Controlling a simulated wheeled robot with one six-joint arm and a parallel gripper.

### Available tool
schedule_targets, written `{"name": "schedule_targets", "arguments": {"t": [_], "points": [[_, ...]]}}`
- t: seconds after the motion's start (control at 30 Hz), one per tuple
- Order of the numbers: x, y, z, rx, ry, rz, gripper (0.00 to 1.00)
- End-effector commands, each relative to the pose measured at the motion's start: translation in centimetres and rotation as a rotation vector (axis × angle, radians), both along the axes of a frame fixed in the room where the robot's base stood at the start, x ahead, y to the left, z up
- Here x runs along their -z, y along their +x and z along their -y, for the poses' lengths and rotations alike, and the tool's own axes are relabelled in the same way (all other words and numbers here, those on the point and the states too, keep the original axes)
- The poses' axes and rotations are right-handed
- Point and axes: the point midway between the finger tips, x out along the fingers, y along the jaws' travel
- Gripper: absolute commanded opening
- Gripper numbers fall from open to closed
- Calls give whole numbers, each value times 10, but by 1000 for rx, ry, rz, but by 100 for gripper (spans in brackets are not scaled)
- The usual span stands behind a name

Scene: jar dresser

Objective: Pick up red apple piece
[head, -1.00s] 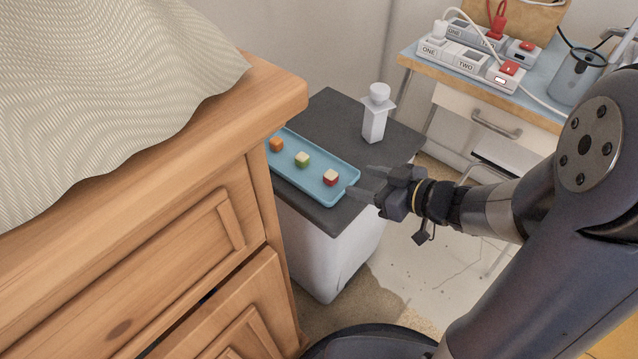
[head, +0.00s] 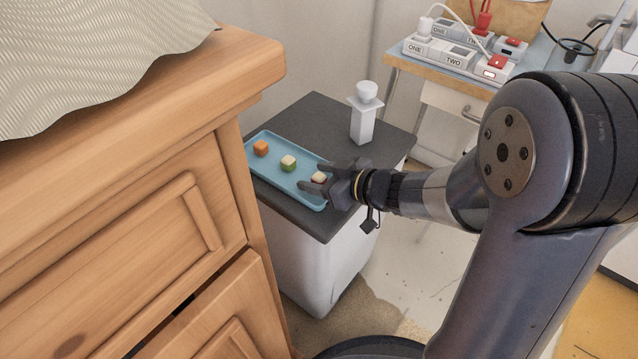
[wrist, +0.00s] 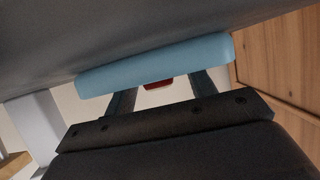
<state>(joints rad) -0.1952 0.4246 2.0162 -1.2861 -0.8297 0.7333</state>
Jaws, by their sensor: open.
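The red apple piece (head: 318,177) sits at the right end of the blue tray (head: 280,178), with its pale top showing and its lower part mostly hidden in the head view. In the wrist view its red side (wrist: 157,85) shows between the two fingers, beyond the tray's rim (wrist: 155,65). My gripper (head: 311,174) is open at the tray's right end, with one finger on each side of the piece. I cannot tell whether either finger touches it.
An orange piece (head: 261,148) and a green piece (head: 288,162) lie farther left in the tray. A white jar (head: 363,115) stands behind on the dark top (head: 318,115). The wooden dresser (head: 130,200) is close on the left.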

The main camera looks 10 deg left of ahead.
Motion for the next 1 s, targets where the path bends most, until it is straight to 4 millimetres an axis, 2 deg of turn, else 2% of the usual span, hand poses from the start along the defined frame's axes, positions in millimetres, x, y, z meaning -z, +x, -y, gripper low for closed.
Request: {"name": "schedule_targets", "arguments": {"t": [0.17, 0.73, 1.0], "points": [[-1, 0, 0, 0, 0, -1, 53], [0, 0, 0, 0, 0, -1, 6], [-3, 0, 0, 0, 0, 0, 5]]}}
